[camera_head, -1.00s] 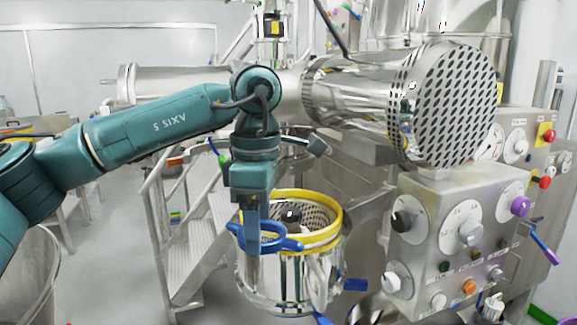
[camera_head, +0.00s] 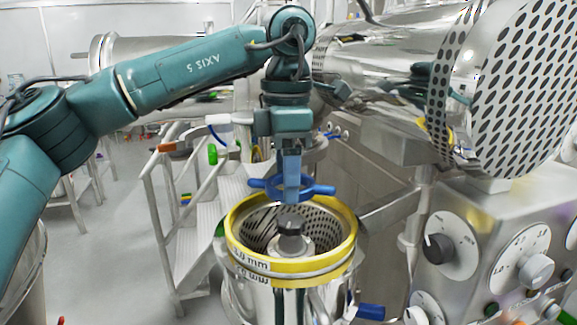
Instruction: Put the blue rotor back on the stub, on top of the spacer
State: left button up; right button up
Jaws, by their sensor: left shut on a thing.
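My left gripper (camera_head: 291,192) points straight down and is shut on the blue rotor (camera_head: 322,189), a ring-like piece with arms. The rotor is held roughly level in the air above the yellow-rimmed basket (camera_head: 240,255). Inside the basket a grey stub (camera_head: 291,240) with a darker top stands upright in the middle. The rotor is just above the stub in the picture, with a visible gap between them. I cannot tell the spacer apart from the stub's grey parts. My right gripper is not in view.
The basket has a perforated inner wall (camera_head: 325,228) and a steel housing. A dial panel (camera_head: 500,250) and a large perforated drum end (camera_head: 525,90) stand close at the right. Metal steps and a railing (camera_head: 150,200) are at the left behind. A blue handle (camera_head: 371,312) sticks out at the front.

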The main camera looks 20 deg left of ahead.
aim_at(287, 220)
pick_arm(q)
jog(key=shift+f, duration=0.6)
jog(key=shift+w+f+b, duration=0.1)
jog(key=shift+f+b, duration=0.65)
jog(key=shift+b, duration=0.1)
jog(key=shift+f+b, duration=0.7)
jog(key=shift+f, duration=0.25)
notch_tip(287, 220, down, 2)
jog(key=shift+b, duration=0.7)
jog(key=shift+f+b, duration=0.75)
jog(key=shift+f, duration=0.85)
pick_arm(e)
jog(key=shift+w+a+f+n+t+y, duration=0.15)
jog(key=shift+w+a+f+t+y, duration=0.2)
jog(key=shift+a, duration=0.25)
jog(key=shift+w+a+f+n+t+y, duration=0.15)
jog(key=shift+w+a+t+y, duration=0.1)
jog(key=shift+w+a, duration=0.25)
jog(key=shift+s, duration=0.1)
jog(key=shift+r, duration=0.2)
